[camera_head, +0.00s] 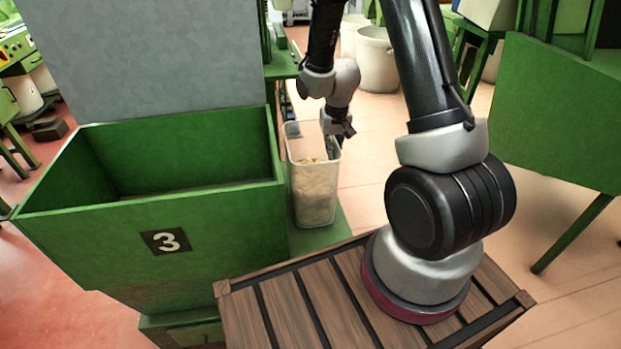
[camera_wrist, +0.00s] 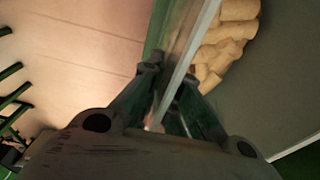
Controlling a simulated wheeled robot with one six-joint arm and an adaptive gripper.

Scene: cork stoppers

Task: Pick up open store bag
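The open store bag (camera_head: 314,192) is a tall, clear, upright container filled with pale corks. It stands right of the green bin marked 3 in the head view. In the wrist view its pale straight rim (camera_wrist: 194,50) runs between my fingers, with corks on the right side of it. My gripper (camera_head: 337,133) is at the bag's right upper edge, pointing down. In the wrist view my gripper (camera_wrist: 169,74) has its two fingertips close together on either side of the rim, with a small gap showing. Contact with the wall is not clear.
The green bin (camera_head: 210,228) stands close to the bag's left, with a grey panel (camera_head: 150,60) above it. The bag is on a narrow green ledge (camera_head: 328,233). A slatted wooden top (camera_head: 300,308) is in front. A green table (camera_head: 560,115) is at right.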

